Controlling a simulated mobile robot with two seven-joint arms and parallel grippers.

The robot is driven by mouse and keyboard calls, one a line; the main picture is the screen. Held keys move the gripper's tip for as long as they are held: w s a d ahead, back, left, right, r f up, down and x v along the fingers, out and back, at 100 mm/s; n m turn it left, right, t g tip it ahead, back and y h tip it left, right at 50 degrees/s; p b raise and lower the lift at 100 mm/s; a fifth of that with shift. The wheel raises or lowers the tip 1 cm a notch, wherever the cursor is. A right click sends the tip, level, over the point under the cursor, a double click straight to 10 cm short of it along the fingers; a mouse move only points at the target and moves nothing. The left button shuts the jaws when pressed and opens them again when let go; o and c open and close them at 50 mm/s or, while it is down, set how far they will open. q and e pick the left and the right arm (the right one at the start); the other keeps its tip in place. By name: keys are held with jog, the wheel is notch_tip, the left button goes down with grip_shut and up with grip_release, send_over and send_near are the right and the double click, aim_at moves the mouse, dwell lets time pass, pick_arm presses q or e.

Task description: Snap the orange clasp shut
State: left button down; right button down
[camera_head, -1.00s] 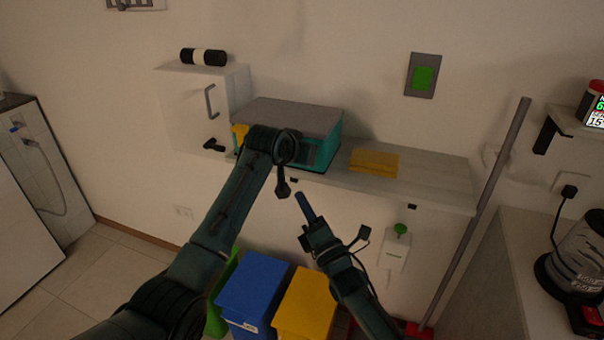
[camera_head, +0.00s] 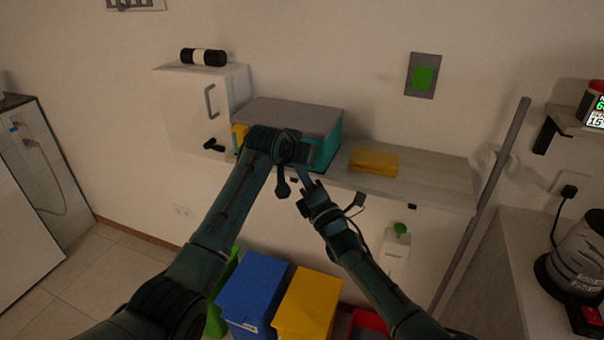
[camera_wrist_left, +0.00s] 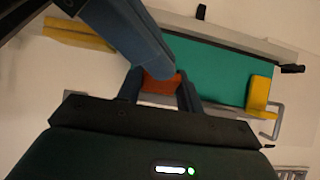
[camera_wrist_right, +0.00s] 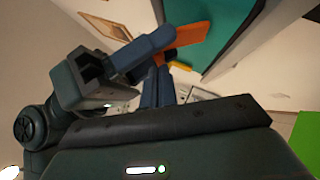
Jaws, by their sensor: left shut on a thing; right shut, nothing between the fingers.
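The teal box (camera_head: 327,152) with a grey lid (camera_head: 295,115) sits on the shelf; its lid looks down. In the left wrist view my left gripper (camera_wrist_left: 162,88) is shut on the orange clasp (camera_wrist_left: 160,84), in front of the box's teal face. The clasp also shows in the right wrist view (camera_wrist_right: 190,38), sticking out past the left fingers. My right gripper (camera_head: 308,181) is shut and empty, close beside the left gripper. Its blue fingers cross near the clasp in the left wrist view; contact is unclear. The clasp is hidden in the head view.
A yellow block (camera_head: 374,161) lies on the shelf (camera_head: 435,183) right of the box. A yellow part (camera_head: 240,134) is at the box's left end, beside a white cabinet (camera_head: 190,100). Blue (camera_head: 252,290) and yellow (camera_head: 307,300) bins stand below.

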pick_arm(q)
jog(key=shift+f, duration=0.15)
pick_arm(e)
jog(key=shift+w+d+r+m, duration=0.3)
jog(key=shift+w+r+m, duration=0.15)
jog(key=shift+r, duration=0.15)
pick_arm(q)
jog(key=c, duration=1.3)
grip_release()
jog(key=o, duration=0.4)
pick_arm(e)
jog(key=shift+s+a+f, duration=0.1)
jog(key=shift+a, duration=0.05)
